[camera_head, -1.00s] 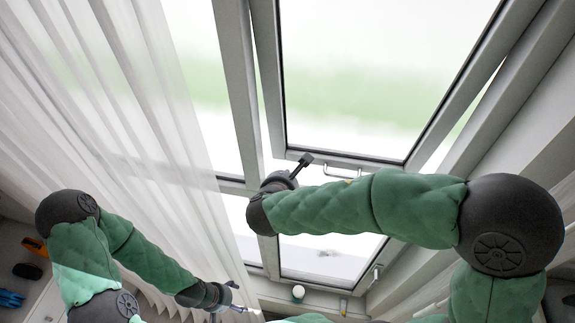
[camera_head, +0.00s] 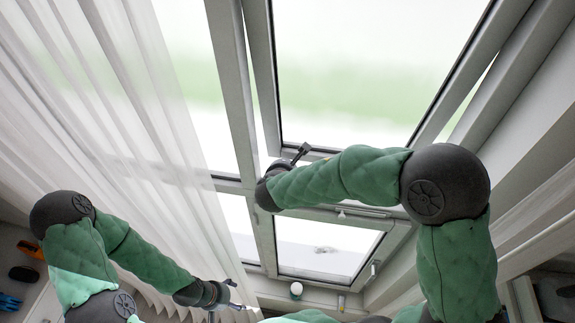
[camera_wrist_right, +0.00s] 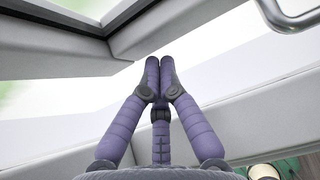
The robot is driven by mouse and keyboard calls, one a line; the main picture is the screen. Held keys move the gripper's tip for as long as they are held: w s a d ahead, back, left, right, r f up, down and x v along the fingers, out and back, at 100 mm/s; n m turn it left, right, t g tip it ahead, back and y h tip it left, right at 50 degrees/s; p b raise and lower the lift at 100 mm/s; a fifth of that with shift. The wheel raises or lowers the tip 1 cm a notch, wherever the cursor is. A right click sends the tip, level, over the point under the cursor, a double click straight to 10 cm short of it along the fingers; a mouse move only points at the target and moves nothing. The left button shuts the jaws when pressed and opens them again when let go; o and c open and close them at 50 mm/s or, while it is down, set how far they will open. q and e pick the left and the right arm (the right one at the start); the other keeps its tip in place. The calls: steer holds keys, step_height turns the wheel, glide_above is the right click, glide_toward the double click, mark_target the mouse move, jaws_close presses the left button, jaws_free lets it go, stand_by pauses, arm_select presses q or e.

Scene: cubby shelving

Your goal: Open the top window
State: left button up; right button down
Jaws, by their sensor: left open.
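The top window (camera_head: 375,70) is a large grey-framed pane. Light gaps show between its sash and the outer frame, so it stands ajar. Its lower edge is partly hidden behind my right arm. A curved metal handle (camera_wrist_right: 295,14) shows at the upper right in the right wrist view. My right gripper (camera_head: 302,150) is near the window's lower edge in the head view. Its purple fingers (camera_wrist_right: 160,64) are together at the tips, with nothing seen between them and apart from the handle. My left gripper (camera_head: 236,296) is low by the curtain, open and empty.
A sheer white curtain (camera_head: 105,110) hangs at the left. A lower window (camera_head: 322,248) sits below the top one. A small white round object (camera_head: 296,289) is on the sill. Slanted grey frame walls (camera_head: 515,85) bound the right side.

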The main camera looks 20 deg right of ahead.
mark_target(290, 151)
steer(key=shift+t, duration=0.5)
steer(key=w+b, duration=0.1)
steer(key=w+d+b, duration=0.1)
steer(key=w, duration=0.1)
steer(key=w+d+b, duration=0.1)
steer(key=shift+w+d+r+b, duration=0.15)
steer(key=shift+w+b, duration=0.15)
steer(key=shift+b, duration=0.05)
steer(key=shift+w+d+r, duration=0.1)
steer(key=shift+w+r, duration=0.05)
steer(key=shift+w, duration=0.15)
steer(key=shift+r, duration=0.25)
